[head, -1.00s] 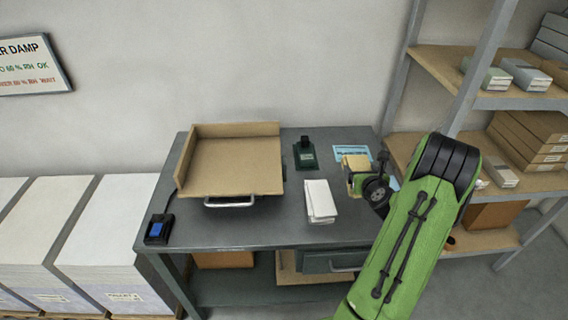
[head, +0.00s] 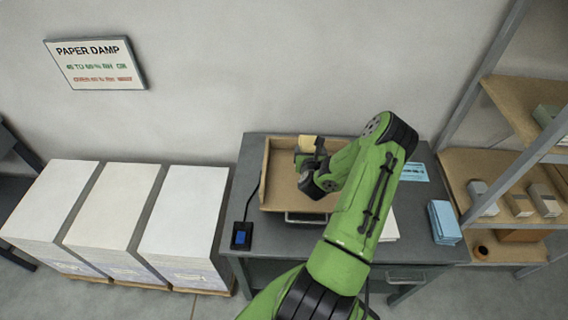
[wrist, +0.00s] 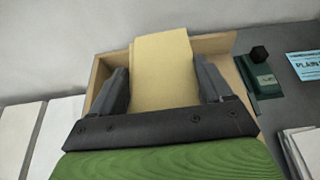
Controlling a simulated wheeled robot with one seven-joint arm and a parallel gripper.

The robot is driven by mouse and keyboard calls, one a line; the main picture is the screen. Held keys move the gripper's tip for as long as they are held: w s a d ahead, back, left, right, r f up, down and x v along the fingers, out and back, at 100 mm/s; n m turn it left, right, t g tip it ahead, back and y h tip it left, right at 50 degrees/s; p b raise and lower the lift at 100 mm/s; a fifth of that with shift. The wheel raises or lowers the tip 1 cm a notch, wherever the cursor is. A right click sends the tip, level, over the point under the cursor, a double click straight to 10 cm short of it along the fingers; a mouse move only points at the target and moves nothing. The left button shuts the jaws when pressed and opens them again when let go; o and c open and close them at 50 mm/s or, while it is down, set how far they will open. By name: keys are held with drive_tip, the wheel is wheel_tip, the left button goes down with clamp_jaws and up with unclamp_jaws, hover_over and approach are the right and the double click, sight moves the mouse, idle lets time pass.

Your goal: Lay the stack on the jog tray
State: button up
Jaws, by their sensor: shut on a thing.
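The stack (wrist: 162,70) is a yellowish block of paper held between the two fingers of my gripper (wrist: 165,88). In the head view the stack (head: 306,143) shows as a small tan patch at the far side of my gripper (head: 308,160). The jog tray (head: 282,190) is a tan board with raised walls at its left and back. My gripper is over the tray, and my arm covers its right part. In the wrist view the tray's wall (wrist: 222,42) shows behind the stack. I cannot tell whether the stack touches the tray.
A small device with a blue screen (head: 241,236) stands left of the tray. A blue stack (head: 444,222) lies at the table's right. A dark green tool (wrist: 259,75) and a white stack (wrist: 303,148) are right of the tray. Tall paper piles (head: 185,220) stand left of the table.

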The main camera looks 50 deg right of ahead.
drive_tip(key=f+b, duration=0.2)
drive_tip(key=f, duration=0.1)
drive_tip(key=f+b, duration=0.2)
drive_tip(key=f, duration=0.2)
drive_tip(key=f+b, duration=0.2)
drive_tip(key=f, duration=0.1)
drive_tip(key=shift+s+d+f+b, duration=0.1)
drive_tip(key=shift+s+f+b, duration=0.1)
drive_tip(key=shift+s+b, duration=0.1)
drive_tip(key=shift+r, duration=0.15)
drive_tip(key=o, duration=1.2)
drive_tip(key=shift+f, duration=0.2)
drive_tip(key=shift+o, duration=0.5)
drive_tip(key=shift+r, duration=0.1)
